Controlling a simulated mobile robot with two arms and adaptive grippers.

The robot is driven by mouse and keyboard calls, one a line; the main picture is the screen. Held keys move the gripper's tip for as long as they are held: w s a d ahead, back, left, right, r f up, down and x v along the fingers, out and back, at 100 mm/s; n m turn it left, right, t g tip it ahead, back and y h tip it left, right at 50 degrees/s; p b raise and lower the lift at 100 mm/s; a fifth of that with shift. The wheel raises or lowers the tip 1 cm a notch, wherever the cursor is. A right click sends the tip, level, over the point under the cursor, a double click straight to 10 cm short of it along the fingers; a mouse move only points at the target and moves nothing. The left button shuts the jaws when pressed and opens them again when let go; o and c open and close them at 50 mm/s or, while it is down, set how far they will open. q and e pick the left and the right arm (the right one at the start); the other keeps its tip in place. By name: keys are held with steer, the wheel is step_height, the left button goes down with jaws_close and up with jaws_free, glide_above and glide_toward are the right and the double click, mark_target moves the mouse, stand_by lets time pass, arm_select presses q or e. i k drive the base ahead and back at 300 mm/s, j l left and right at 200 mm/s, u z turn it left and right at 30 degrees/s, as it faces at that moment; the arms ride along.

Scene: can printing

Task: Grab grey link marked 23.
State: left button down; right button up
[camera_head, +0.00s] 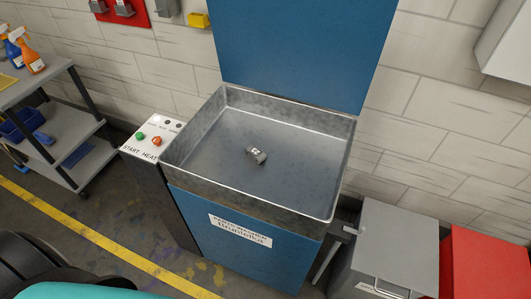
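A small grey link (256,154) with a light mark on it lies in the middle of the floor of an open metal tray (200,123). The mark is too small to read for sure. The tray forms the top of a blue machine (190,215), and its blue lid (300,50) stands raised behind it. Neither of my grippers shows in the head view.
A control panel (150,140) with green and red buttons stands left of the tray. A grey shelf cart (60,118) with spray bottles (30,55) is at the left. A grey bin (385,250) and a red bin (485,265) stand at the lower right. A yellow line (95,235) crosses the floor.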

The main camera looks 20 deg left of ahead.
mark_target(252, 151)
steer(key=i+l+u, duration=0.1)
steer(key=l+u, duration=0.9)
steer(key=i+j, duration=0.05)
steer(key=j, duration=0.05)
